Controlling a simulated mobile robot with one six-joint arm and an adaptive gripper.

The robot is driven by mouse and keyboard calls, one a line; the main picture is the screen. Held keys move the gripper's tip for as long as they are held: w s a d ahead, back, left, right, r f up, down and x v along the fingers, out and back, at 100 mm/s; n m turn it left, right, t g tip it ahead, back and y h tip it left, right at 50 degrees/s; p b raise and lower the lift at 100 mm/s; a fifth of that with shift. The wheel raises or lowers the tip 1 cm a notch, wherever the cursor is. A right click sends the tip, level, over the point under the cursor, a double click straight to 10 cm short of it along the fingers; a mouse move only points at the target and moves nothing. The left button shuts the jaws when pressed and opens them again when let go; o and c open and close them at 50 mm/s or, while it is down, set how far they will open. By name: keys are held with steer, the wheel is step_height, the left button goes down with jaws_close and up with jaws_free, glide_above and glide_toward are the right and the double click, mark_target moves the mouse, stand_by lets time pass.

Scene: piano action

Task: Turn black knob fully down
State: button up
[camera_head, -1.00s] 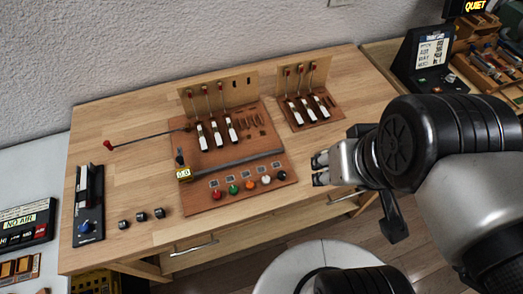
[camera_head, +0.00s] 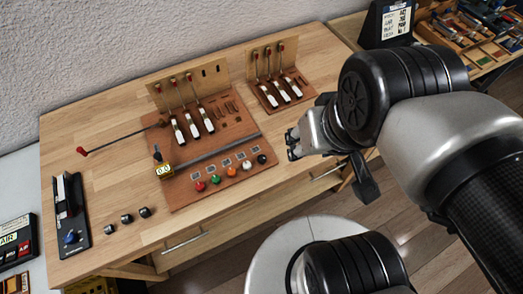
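The black knob (camera_head: 262,158) is the rightmost in a row of coloured knobs along the front of the brown wooden panel (camera_head: 228,130). A small label plate sits just behind it. My gripper (camera_head: 291,146) comes in from the right, beside the panel's right edge and a short way right of the black knob. It looks apart from the knob, and nothing shows in it. The fingertips are small and dark here, so I cannot tell how far apart they are. The knob's turn position is too small to read.
White (camera_head: 246,165), orange (camera_head: 232,171), green (camera_head: 215,179) and red (camera_head: 200,186) knobs sit left of the black one. Levers (camera_head: 191,110) stand on the panel's back part. A smaller lever board (camera_head: 277,78) is behind my gripper.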

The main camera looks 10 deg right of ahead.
steer(key=w+a+f+m+g+p, duration=0.25)
steer(key=w+m, duration=0.25)
steer(key=w, duration=0.3)
steer(key=m+g+p, duration=0.2)
steer(key=m+p, duration=0.2)
steer(key=m, duration=0.2)
glide_toward(262, 157)
step_height(262, 157, down, 9)
steer(key=b, duration=0.5)
steer(key=shift+r, duration=0.15)
jaws_close()
